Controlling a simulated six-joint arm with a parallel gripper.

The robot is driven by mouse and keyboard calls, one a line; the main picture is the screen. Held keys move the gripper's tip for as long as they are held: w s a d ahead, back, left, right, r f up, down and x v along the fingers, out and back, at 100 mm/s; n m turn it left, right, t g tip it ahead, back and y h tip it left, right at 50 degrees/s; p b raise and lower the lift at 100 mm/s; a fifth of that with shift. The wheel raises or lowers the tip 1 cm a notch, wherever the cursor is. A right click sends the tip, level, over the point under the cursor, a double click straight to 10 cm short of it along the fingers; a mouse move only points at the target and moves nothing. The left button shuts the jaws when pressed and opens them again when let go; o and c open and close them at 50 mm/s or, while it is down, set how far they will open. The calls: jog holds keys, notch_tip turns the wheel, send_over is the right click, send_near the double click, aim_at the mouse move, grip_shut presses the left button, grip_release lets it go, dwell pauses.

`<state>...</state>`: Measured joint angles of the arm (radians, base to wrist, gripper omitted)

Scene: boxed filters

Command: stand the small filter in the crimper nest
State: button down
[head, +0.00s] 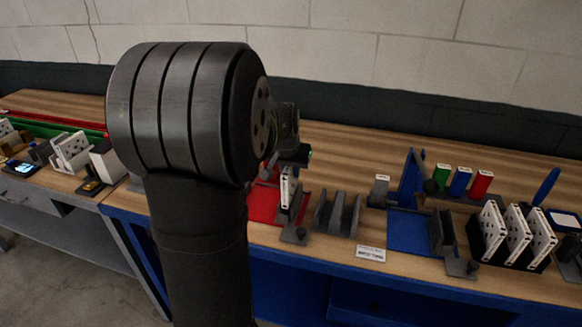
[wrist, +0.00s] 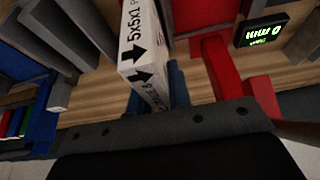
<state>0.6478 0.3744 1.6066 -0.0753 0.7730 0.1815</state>
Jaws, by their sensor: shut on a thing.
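The small white filter (wrist: 145,50), marked "5x5x1" with black arrows, is between the fingers of my gripper (wrist: 157,88), which is shut on it. In the head view the filter (head: 287,187) is a narrow upright white piece below my gripper (head: 291,160), in front of a red plate (head: 262,203). A grey slotted holder (head: 337,213) stands just to its right. I cannot tell which fixture is the crimper nest, or whether the filter's lower end touches anything. My arm hides part of the red station.
A blue plate (head: 409,232) with a blue upright lies to the right. Several white filters stand in a black rack (head: 509,253) at far right. Green (head: 441,178), blue and red blocks stand behind. A display (wrist: 263,30) and red uprights (wrist: 221,66) are close by in the wrist view.

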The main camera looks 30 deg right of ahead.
jog(key=shift+f, duration=0.35)
dwell(0.3)
jog(key=shift+f, duration=0.95)
jog(key=shift+f, duration=0.25)
jog(key=shift+f, duration=0.7)
jog(key=c, duration=1.3)
grip_release()
jog(key=shift+o, duration=0.2)
